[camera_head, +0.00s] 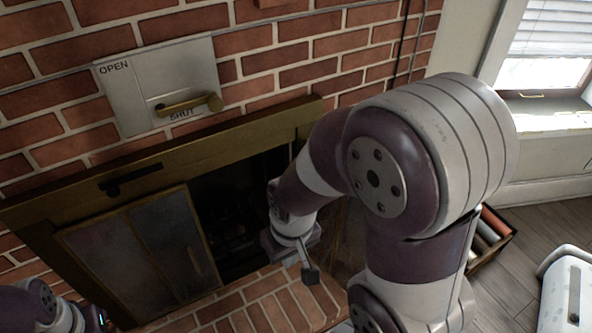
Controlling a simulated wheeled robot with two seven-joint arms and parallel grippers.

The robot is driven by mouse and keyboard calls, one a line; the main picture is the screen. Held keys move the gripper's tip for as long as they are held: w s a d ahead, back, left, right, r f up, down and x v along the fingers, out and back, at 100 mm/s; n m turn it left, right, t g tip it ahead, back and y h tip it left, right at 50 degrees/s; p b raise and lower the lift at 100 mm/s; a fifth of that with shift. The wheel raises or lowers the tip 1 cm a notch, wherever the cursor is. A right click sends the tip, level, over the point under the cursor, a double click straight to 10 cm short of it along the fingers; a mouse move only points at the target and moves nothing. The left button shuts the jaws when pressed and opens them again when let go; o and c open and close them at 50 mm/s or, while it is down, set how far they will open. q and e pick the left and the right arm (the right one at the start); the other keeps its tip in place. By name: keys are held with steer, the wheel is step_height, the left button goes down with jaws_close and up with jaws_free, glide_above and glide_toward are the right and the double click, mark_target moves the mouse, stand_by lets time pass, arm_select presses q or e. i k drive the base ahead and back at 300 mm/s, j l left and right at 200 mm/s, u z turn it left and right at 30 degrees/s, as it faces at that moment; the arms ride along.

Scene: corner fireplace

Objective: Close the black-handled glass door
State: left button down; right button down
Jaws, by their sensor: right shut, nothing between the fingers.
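The fireplace has a brass frame (150,168) with glass doors. The left glass panels (160,245) stand across the left part of the opening, with a small pale handle on the right one. The right part of the opening is dark and uncovered. A brownish panel (345,240), apparently the open right door, shows partly behind my right arm; I cannot make out a black handle on it. My right gripper (309,274) is shut and empty, pointing down above the brick hearth, just left of that panel. My left arm shows at the bottom left; its gripper is out of view.
A damper plate (170,85) with a brass lever is on the brick wall. A black handle (130,180) sits on the upper frame. The brick hearth (265,305) is clear. A box (490,235) and a white object (570,290) stand on the floor at right.

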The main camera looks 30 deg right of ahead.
mark_target(348, 254)
steer(key=l+u, duration=0.15)
steer(key=l, duration=0.35)
steer(key=k+l+u, duration=0.1)
steer(key=l, duration=0.4)
steer(key=k+l+u, duration=0.15)
steer(key=l, duration=0.3)
steer(key=l+u, duration=0.1)
steer(key=l, duration=0.4)
steer(key=k+l+u, duration=0.15)
steer(key=l, duration=0.3)
steer(key=k+l+u, duration=0.1)
steer(key=l, duration=0.4)
steer(key=k+l+u, duration=0.15)
steer(key=l, duration=0.25)
steer(key=k+l+u, duration=0.1)
steer(key=k+l, duration=0.15)
steer(key=l, duration=0.2)
steer(key=i+l+u, duration=0.2)
